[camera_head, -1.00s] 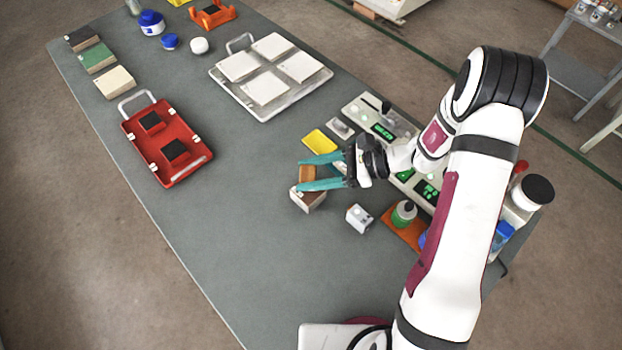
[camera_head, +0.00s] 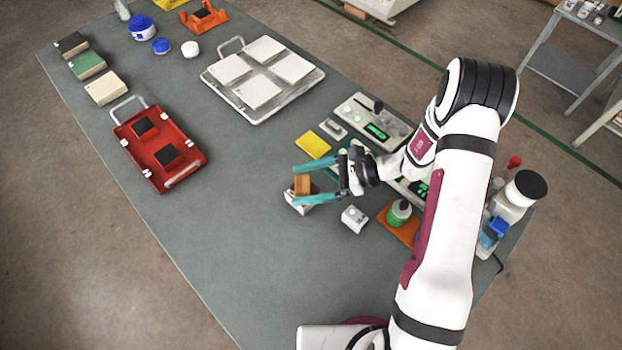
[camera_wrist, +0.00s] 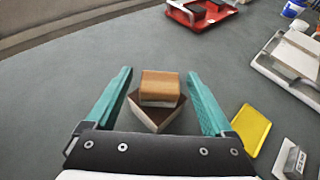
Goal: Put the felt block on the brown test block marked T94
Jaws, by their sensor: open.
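The felt block (camera_head: 302,185) has a wooden top with a pale layer beneath, seen in the wrist view (camera_wrist: 160,87). It rests on a brown-topped test block (camera_wrist: 146,117) with pale sides, which also shows in the head view (camera_head: 298,207). The lower block sits turned, one corner towards me. No T94 mark is readable. My gripper (camera_head: 296,185) is open. Its teal fingers stand one on each side of the felt block, with a clear gap on both sides in the wrist view (camera_wrist: 160,74).
A white sensor cube (camera_head: 354,218), a yellow pad (camera_head: 313,145) and an instrument (camera_head: 362,108) lie near my gripper. A red tray (camera_head: 185,178), a white tray (camera_head: 262,119) and dark, green and tan blocks (camera_head: 105,88) stand farther off. The table's left middle is clear.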

